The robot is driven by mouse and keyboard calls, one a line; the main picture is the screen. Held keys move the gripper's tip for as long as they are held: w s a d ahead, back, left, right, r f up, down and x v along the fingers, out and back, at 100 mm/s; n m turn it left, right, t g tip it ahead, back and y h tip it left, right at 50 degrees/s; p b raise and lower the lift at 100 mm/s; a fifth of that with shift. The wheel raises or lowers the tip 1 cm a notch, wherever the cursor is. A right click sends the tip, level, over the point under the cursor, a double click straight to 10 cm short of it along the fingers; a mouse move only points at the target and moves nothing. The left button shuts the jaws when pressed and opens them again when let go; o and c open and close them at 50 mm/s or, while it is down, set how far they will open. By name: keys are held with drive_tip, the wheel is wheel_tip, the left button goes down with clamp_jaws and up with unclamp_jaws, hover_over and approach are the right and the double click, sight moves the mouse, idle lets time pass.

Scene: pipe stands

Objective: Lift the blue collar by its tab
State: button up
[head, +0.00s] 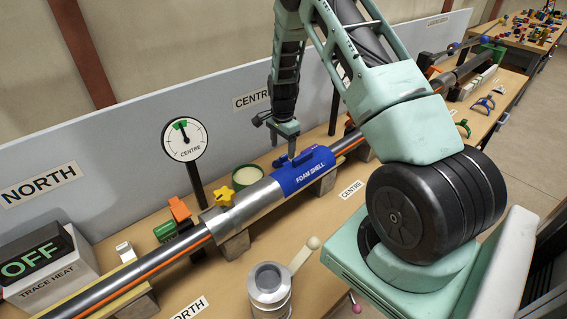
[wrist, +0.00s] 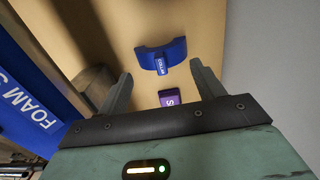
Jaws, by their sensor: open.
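The blue collar (wrist: 174,49) is a curved, half-ring piece lying on the tan bench top in the wrist view. Its small labelled tab (wrist: 161,66) points toward my gripper (wrist: 160,70). The gripper is open and empty, with one finger on each side of the tab, apart from it; the height gap is hard to tell. In the head view my gripper (head: 290,153) points down just behind the blue foam shell (head: 304,170). A small blue shape shows by its tips there, and I cannot tell whether it is the collar or part of the shell.
A purple block (wrist: 168,98) lies between the fingers' bases in the wrist view, partly hidden by my gripper. The foam shell is close on the left there.

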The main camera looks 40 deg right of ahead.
sight(284, 156)
drive_tip(key=shift+d+f+p, duration=0.15)
drive_tip(key=shift+f+p, duration=0.5)
drive_tip(key=shift+f, duration=0.7)
drive_tip(key=shift+d+f+p, duration=0.1)
drive_tip(key=shift+f+p, duration=0.5)
drive_tip(key=shift+f, duration=0.75)
drive_tip(key=c, duration=0.9)
